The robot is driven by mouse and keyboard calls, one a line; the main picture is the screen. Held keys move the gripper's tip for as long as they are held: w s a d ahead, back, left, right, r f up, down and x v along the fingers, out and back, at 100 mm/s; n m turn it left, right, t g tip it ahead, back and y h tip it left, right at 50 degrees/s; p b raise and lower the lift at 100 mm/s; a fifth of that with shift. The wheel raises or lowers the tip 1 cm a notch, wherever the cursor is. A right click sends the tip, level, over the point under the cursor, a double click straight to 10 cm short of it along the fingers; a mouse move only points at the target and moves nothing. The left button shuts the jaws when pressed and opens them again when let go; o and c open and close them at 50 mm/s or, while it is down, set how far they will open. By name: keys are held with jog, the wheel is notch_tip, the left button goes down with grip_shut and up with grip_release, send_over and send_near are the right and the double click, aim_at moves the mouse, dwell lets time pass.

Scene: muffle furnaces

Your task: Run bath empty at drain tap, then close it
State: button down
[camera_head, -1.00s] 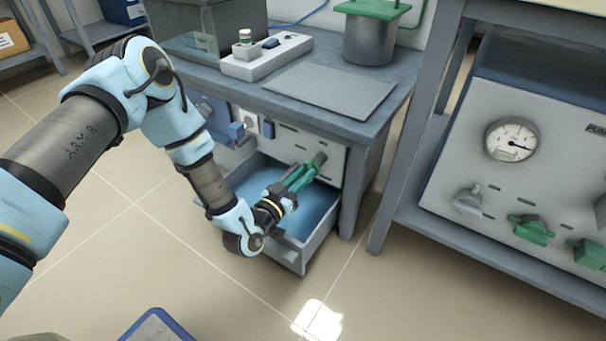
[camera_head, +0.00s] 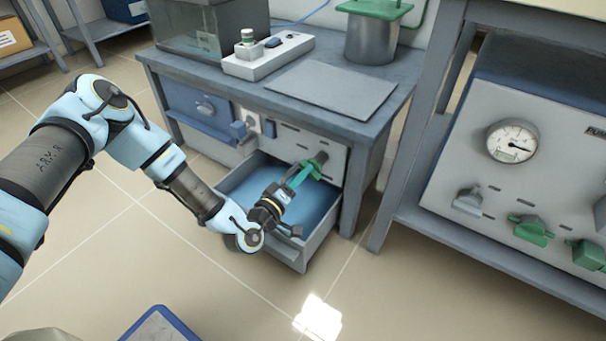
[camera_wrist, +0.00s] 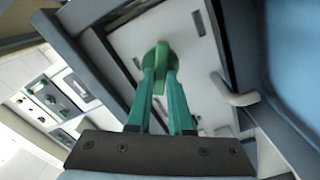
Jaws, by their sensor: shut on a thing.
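The drain tap (camera_head: 311,168) is on the pale panel under the bench top, with a green handle on a grey stub. My gripper (camera_head: 303,176) reaches it from the front left, above an open drawer. In the wrist view the green handle (camera_wrist: 157,54) sits between the tips of my two green fingers, and my gripper (camera_wrist: 159,75) is shut on it. The handle's exact angle is hard to tell. The glass-sided bath (camera_head: 190,38) stands at the back left of the bench top, cut off by the frame's top edge. Its water level cannot be made out.
The open drawer (camera_head: 318,243) with a blue inside juts out below the tap, under my wrist. A white box (camera_head: 268,58), a flat grey plate (camera_head: 335,88) and a green-lidded pot (camera_head: 370,40) stand on the bench. A gauge panel (camera_head: 470,150) is at right.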

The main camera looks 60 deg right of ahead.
jog(key=n, duration=0.4)
jog(key=n+b, duration=0.1)
jog(key=n, duration=0.1)
jog(key=shift+f, duration=0.25)
dwell(0.3)
jog(key=c, duration=0.8)
grip_release()
jog(key=shift+a, duration=0.1)
jog(key=a+p, duration=0.2)
jog(key=a, duration=0.8)
jog(key=shift+a, duration=0.35)
